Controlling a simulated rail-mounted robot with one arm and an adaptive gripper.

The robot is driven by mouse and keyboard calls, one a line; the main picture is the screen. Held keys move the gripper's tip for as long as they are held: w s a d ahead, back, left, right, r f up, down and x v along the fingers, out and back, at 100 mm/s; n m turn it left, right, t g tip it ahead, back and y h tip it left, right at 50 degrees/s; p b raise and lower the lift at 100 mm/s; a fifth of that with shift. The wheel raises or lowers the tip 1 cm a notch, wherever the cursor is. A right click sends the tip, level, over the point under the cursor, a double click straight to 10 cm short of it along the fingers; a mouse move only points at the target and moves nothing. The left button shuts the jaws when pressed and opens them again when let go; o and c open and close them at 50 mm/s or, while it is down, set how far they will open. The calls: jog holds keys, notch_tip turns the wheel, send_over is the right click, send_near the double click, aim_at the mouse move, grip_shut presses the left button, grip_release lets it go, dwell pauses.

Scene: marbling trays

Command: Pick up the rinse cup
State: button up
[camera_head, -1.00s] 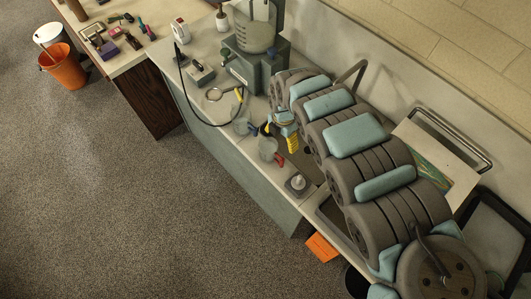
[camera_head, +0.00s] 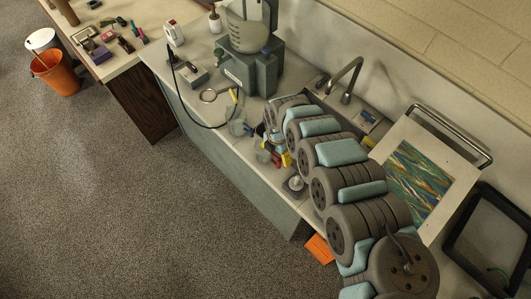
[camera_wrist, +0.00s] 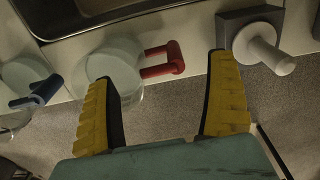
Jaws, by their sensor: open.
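A clear cup with a red handle (camera_wrist: 115,65) sits on the counter in the wrist view. In the head view, the red-handled cup (camera_head: 263,155) is beside my gripper. A second clear cup, with a blue handle (camera_wrist: 38,90), stands to its left and also shows in the head view (camera_head: 238,128). I cannot tell from looks which is the rinse cup. My gripper (camera_wrist: 160,78) is open, its yellow fingers wide apart. The red handle lies between the fingers in the picture; the left finger overlaps the cup's lower left edge. Contact is not visible.
A white knob on a grey block (camera_wrist: 262,45) stands right of the red-handled cup. A sink edge (camera_wrist: 95,12) lies behind the cups. A marbled sheet (camera_head: 415,185) lies at right.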

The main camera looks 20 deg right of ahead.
aim_at(275, 163)
jog(key=shift+f, duration=0.8)
jog(key=shift+s+a+f+p, duration=0.1)
jog(key=shift+f+p, duration=0.1)
jog(key=shift+f, duration=0.55)
jog(key=shift+a+f+p, duration=0.1)
jog(key=shift+f+p, duration=0.05)
jog(key=shift+f, duration=1.55)
jog(key=shift+d+f, duration=0.1)
jog(key=shift+d, duration=0.05)
jog(key=c, duration=1.4)
jog(key=shift+r, duration=0.2)
